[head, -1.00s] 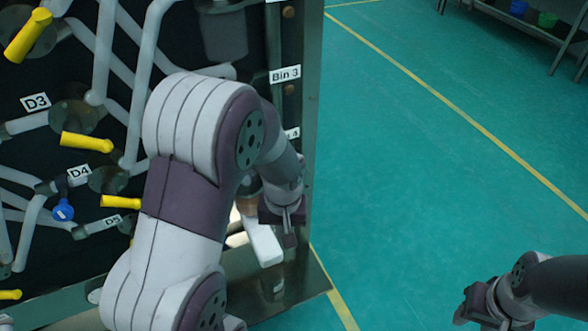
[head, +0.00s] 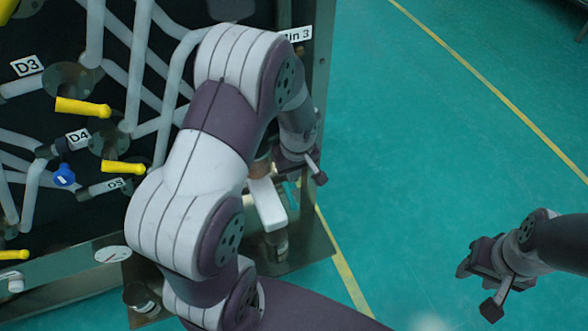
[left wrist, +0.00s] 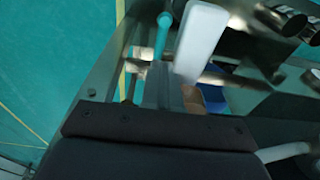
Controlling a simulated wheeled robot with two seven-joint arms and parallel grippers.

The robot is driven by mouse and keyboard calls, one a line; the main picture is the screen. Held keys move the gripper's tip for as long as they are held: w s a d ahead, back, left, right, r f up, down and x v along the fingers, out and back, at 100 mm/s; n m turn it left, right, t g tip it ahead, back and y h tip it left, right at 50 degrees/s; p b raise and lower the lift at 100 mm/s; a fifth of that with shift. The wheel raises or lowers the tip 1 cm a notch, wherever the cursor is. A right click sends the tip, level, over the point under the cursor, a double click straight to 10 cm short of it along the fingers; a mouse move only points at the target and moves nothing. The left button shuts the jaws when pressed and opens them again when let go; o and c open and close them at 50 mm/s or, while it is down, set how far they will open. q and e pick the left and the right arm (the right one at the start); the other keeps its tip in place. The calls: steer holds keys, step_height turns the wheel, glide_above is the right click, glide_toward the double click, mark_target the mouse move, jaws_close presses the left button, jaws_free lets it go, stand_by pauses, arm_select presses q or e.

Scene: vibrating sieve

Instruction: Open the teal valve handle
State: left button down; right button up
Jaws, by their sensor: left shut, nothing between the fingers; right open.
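The teal valve handle shows in the left wrist view as a thin teal rod (left wrist: 162,36) at the upper middle, left of a white handle. In the head view only a small teal piece (head: 291,194) shows beside the white handle, below my left gripper. My left gripper (head: 316,172) is shut and empty, at the right edge of the panel. In the left wrist view its finger (left wrist: 155,86) is just below the teal rod; I cannot tell whether they touch. My right gripper (head: 478,287) is open and empty over the floor at the lower right.
The white handle (head: 267,203) stands close to the teal one. Yellow handles (head: 84,107) and a blue knob (head: 64,175) are on the dark panel at left, among grey pipes. A blue container (left wrist: 213,92) shows in the left wrist view.

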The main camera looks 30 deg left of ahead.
mark_target(293, 201)
arm_select(q)
steer(key=f, duration=0.2)
steer(key=f+b, duration=0.1)
steer(key=f, duration=0.4)
steer(key=shift+s+d+f+b, duration=0.2)
steer(key=shift+s+f+b, duration=0.05)
steer(key=shift+s+b, duration=0.1)
steer(key=shift+s+d+f, duration=0.1)
steer(key=shift+f, duration=0.25)
arm_select(e)
step_height(293, 201, down, 2)
steer(key=shift+f, duration=0.1)
